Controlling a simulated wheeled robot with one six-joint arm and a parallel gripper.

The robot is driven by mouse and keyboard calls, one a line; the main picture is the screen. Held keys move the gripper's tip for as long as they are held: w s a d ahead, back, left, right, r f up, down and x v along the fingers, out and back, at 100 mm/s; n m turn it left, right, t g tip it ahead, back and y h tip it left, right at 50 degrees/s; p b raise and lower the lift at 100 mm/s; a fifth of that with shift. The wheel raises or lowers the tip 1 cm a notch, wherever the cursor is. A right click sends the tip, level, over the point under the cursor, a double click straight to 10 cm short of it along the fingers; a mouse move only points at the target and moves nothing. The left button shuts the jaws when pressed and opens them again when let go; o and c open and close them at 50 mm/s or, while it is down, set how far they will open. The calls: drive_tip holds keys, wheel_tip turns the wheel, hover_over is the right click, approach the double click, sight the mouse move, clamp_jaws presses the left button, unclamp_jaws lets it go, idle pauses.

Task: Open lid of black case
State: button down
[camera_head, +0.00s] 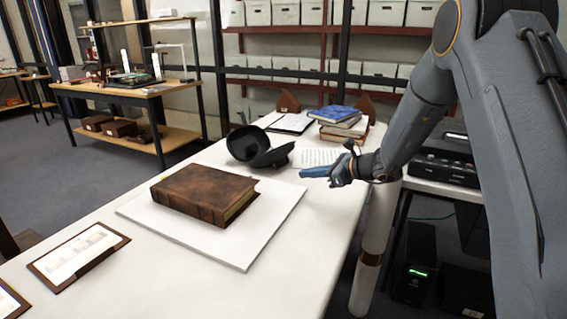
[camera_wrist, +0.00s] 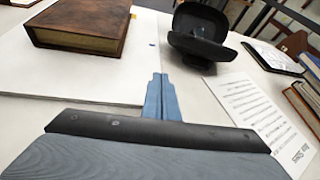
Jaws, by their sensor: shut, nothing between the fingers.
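The black case (camera_head: 270,156) lies on the white table beyond the brown book. Its rounded lid (camera_head: 246,142) stands raised and tilted back, so the case looks open. In the wrist view the case (camera_wrist: 205,48) is at the upper middle, with its lid (camera_wrist: 200,18) up behind it. My gripper (camera_head: 306,172) is shut and empty, its blue fingers together above the table to the right of the case and apart from it. In the wrist view the fingertips (camera_wrist: 158,80) point toward the case from nearer the camera.
A thick brown book (camera_head: 203,192) lies on a white board (camera_head: 255,235). A printed sheet (camera_head: 318,156) lies beside the case. Stacked books (camera_head: 343,127) and a clipboard (camera_head: 290,123) stand farther back. Framed cards (camera_head: 78,252) lie at the near left.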

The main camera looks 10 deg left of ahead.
drive_tip(key=w+m, duration=0.1)
drive_tip(key=w+t, duration=0.1)
drive_tip(key=w, duration=0.1)
drive_tip(key=shift+w+d+f+m, duration=0.15)
drive_tip(key=shift+w+m, duration=0.15)
drive_tip(key=shift+m, duration=0.1)
drive_tip(key=shift+w+t, duration=0.35)
drive_tip(key=shift+t, duration=0.05)
approach(274, 159)
drive_tip(key=f, duration=0.1)
drive_tip(key=a+f, duration=0.1)
drive_tip(key=w+f, duration=0.1)
drive_tip(key=f, duration=0.1)
drive_tip(key=shift+w+a, duration=0.1)
drive_tip(key=shift+a, duration=0.25)
drive_tip(key=shift+w+a+r+p, duration=0.3)
drive_tip(key=shift+a+r, duration=0.15)
drive_tip(key=shift+r, duration=0.15)
drive_tip(key=shift+w+a+r+p, duration=0.15)
drive_tip(key=shift+w+a+r, duration=0.1)
drive_tip(key=shift+a+r, duration=0.3)
drive_tip(key=shift+w+a+r, duration=0.2)
drive_tip(key=shift+r, duration=0.3)
drive_tip(key=shift+d, duration=0.1)
